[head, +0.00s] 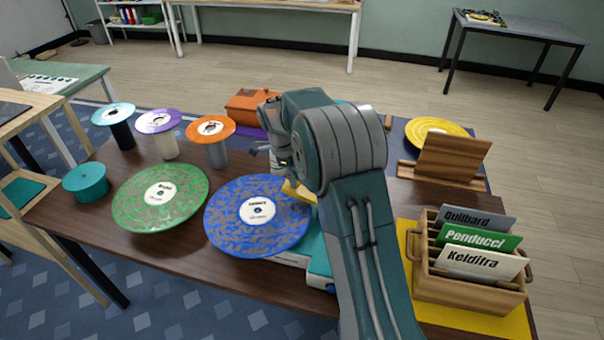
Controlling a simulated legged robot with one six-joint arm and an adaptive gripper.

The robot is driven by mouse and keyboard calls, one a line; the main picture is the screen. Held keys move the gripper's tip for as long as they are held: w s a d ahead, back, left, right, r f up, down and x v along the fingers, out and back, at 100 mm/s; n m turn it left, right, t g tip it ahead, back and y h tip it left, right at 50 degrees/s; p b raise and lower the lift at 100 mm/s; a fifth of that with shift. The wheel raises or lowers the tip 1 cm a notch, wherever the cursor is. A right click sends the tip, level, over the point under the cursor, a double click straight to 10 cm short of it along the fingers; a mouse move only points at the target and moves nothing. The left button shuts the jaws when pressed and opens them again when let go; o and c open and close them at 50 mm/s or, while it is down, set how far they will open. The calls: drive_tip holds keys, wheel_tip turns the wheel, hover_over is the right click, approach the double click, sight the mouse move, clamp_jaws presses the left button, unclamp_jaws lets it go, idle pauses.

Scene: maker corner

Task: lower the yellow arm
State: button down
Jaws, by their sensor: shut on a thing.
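The yellow arm (298,191) shows as a short piece at the right edge of a blue record (257,214). The blue record lies flat on a teal and white record player (318,262), mostly hidden by the record and my arm. My gripper (285,168) is at the yellow arm, shut on it. Its fingertips and most of the yellow arm are hidden behind my wrist. I cannot tell how far the yellow arm is above the record.
A green record (160,197) lies to the left. Several discs on stands, including an orange one (211,129), stand behind it. An orange case (249,107) is at the back.

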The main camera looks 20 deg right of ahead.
sight(287, 184)
drive_tip(key=f+g+h, duration=0.1)
drive_tip(key=w+a+f+h, duration=0.1)
drive_tip(key=shift+a+f+g+h, duration=0.2)
drive_tip(key=shift+f+g+h, duration=0.1)
drive_tip(key=shift+g, duration=0.1)
drive_tip(key=shift+f+h, duration=0.25)
drive_tip(key=shift+h, duration=0.15)
drive_tip(key=shift+a+f, duration=0.1)
drive_tip(key=shift+f, duration=0.15)
drive_tip(key=c, duration=0.6)
unclamp_jaws()
drive_tip(key=shift+f, duration=0.1)
drive_tip(key=shift+o, duration=0.2)
drive_tip(key=shift+r, duration=0.2)
drive_tip(key=v, duration=1.2)
drive_tip(key=shift+w+f+g, duration=0.15)
drive_tip(key=shift+w+g, duration=0.15)
drive_tip(key=shift+w, duration=0.05)
